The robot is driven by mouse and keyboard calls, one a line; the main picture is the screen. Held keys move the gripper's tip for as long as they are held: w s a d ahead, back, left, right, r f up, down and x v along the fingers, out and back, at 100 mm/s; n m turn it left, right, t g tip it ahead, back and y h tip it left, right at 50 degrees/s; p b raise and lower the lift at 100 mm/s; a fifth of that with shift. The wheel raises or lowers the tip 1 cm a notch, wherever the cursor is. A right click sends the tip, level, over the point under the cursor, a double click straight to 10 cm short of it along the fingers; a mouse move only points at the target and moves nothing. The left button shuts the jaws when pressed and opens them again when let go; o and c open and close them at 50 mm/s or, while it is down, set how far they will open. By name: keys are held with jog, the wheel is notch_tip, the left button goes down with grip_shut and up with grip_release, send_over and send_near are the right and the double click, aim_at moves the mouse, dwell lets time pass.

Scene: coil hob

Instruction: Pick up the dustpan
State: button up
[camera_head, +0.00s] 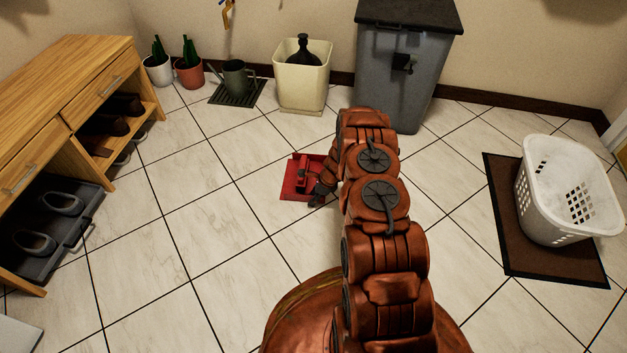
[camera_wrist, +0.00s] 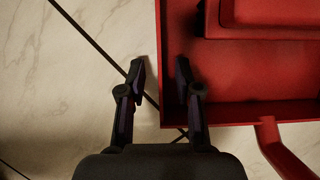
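The red dustpan (camera_head: 291,180) lies on the tiled floor near the middle of the head view, partly hidden by my arm. A raised red block shows on it. In the wrist view the dustpan (camera_wrist: 245,85) fills the upper right, and a red bar, perhaps its handle, runs to the lower right. My gripper (camera_wrist: 161,80) is open and empty. Its left finger is over bare floor and its right finger overlaps the dustpan's left edge in the picture. Height above the pan and contact cannot be told. In the head view my gripper (camera_head: 321,192) is beside the dustpan's right side.
A grey bin (camera_head: 390,75) and a cream bin (camera_head: 302,85) stand at the back wall. A watering can (camera_head: 236,78) and potted cacti are left of them. A wooden shoe bench (camera_head: 75,85) stands left; a white basket (camera_head: 568,195) sits right. Floor left of the dustpan is clear.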

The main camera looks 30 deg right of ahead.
jog(key=shift+w+f, duration=0.1)
jog(key=shift+f, duration=0.05)
grip_shut()
dwell(0.4)
